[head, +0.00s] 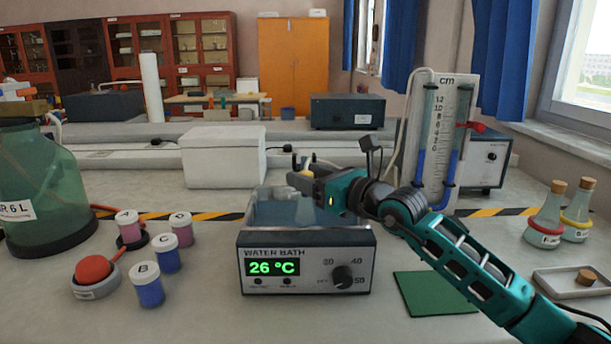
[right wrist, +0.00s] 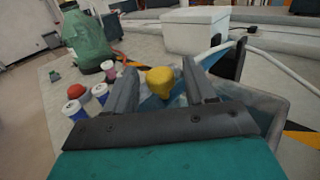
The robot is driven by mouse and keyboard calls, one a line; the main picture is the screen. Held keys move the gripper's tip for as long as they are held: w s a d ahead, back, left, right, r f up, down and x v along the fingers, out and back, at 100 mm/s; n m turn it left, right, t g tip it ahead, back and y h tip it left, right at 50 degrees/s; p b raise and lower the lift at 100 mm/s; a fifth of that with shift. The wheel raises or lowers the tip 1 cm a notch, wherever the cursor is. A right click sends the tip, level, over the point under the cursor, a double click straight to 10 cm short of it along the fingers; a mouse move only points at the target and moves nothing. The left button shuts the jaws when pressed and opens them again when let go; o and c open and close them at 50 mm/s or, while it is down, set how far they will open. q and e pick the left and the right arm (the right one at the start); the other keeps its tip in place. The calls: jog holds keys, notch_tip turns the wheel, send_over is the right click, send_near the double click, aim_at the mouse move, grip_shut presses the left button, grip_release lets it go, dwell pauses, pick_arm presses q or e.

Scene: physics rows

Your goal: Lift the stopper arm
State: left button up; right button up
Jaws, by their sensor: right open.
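A yellow stopper (right wrist: 162,80) shows in the right wrist view between the two fingers of my right gripper (right wrist: 165,88). The fingers stand apart, with a gap on both sides of it. In the head view the stopper (head: 300,182) sits over a pale flask (head: 304,210) in the water bath (head: 306,262), partly hidden by my right gripper (head: 308,172). My right arm reaches in from the lower right. I cannot make out a separate stopper arm. My left gripper is not in view.
Labelled jars (head: 149,285) and a red-topped dish (head: 95,275) stand left of the bath. A large green bottle (head: 40,190) is far left. A manometer (head: 440,135) with tubing stands behind my arm. A green mat (head: 434,293) lies clear at right, beside a tray (head: 570,284).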

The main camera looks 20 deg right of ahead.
jog(key=shift+w+a, duration=0.35)
jog(key=shift+w, duration=0.2)
jog(key=shift+c, duration=0.4)
grip_shut()
